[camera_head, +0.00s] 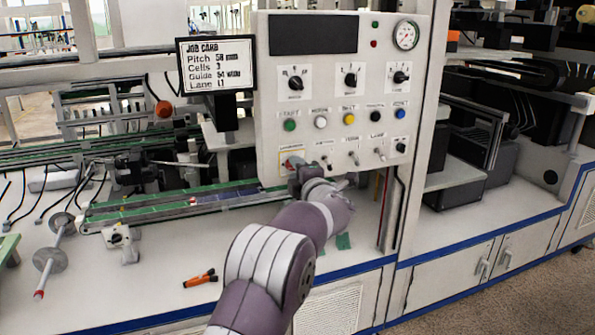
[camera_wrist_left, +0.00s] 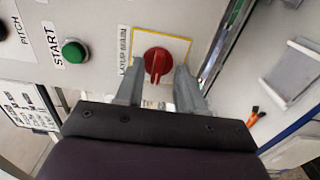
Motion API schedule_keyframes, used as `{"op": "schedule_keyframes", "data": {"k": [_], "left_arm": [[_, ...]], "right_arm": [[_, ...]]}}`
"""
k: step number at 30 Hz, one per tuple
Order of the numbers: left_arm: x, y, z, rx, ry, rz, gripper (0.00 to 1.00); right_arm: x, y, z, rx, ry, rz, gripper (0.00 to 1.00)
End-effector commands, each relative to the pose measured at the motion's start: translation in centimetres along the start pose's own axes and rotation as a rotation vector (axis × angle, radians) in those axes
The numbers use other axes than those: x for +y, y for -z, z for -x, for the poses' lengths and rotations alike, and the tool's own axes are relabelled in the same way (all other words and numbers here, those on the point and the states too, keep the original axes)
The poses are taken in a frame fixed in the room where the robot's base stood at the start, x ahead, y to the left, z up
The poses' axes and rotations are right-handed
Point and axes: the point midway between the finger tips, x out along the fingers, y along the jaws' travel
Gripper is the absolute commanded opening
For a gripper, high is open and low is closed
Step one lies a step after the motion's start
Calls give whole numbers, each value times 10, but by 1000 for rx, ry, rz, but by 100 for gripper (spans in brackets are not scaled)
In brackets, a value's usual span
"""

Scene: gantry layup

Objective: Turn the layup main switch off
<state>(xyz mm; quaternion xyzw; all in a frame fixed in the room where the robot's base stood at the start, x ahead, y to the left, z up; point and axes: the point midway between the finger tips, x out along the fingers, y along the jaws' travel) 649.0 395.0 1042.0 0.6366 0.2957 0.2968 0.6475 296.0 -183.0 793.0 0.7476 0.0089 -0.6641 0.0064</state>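The layup main switch is a red rotary knob (camera_wrist_left: 157,62) on a white plate with a yellow border, labelled "LAYUP MAIN" in the left wrist view. In the head view its plate (camera_head: 289,158) is at the lower left of the control panel, and my gripper partly hides it. My left gripper (camera_wrist_left: 160,68) is open, with one fingertip on each side of the knob. I cannot tell whether either finger touches it. In the head view the left gripper (camera_head: 303,175) is at the panel's lower edge. The knob's set position is not clear. My right gripper is not in view.
The control panel (camera_head: 335,75) carries dials, coloured buttons and toggle switches close above and right of the left gripper. A green START button (camera_wrist_left: 75,51) is nearby. A job card screen (camera_head: 217,65) stands left of the panel. An orange-and-black tool (camera_head: 200,279) lies on the white bench.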

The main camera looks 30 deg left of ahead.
Motion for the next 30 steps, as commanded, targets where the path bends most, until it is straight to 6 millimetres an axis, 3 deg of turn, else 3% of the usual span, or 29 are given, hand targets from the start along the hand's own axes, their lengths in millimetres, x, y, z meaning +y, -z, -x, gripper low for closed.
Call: {"op": "schedule_keyframes", "data": {"k": [7,11,21,25,30], "left_arm": [[2,0,1,0,-3,1,37],[2,-1,12,-2,-3,0,37],[2,-1,98,-4,-3,0,37],[1,-1,119,-3,-2,0,37],[1,0,128,0,-2,0,37]], "right_arm": [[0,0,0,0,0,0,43],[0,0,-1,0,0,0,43],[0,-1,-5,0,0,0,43],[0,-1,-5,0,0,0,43],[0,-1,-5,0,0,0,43]]}}
